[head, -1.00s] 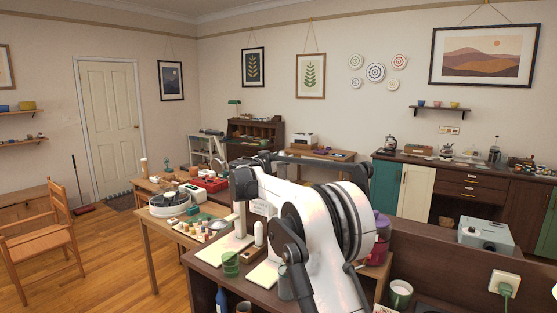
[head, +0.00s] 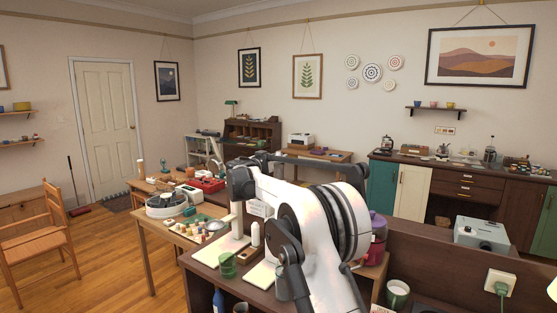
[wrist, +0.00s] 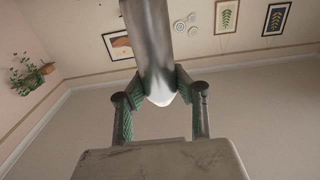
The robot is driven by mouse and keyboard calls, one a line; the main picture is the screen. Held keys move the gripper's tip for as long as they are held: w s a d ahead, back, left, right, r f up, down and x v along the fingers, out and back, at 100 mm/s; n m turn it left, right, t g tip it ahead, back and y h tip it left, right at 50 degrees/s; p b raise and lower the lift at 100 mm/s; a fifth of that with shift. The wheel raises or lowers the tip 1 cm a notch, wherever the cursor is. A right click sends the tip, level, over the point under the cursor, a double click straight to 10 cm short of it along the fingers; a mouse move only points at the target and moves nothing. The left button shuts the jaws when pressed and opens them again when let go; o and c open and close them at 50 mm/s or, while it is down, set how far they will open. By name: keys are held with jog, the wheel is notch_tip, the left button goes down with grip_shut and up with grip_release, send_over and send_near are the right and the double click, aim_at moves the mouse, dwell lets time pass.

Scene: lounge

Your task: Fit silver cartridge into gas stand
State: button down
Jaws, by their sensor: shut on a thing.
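In the wrist view my gripper (wrist: 162,92) is shut on a silver cartridge (wrist: 150,40), a smooth metal cylinder with a white rounded end toward my palm. The cartridge reaches out of the top of that view, so its far end is hidden. A white upright post on a flat white base (head: 236,222) stands on the dark desk, left of my arm. I cannot tell whether this is the gas stand. No stand shows in the wrist view.
A cluttered wooden table (head: 160,232) stands left.

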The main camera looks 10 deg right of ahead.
jog(key=shift+r+p, duration=1.4)
jog(key=shift+r, duration=1.55)
jog(key=shift+f, duration=0.1)
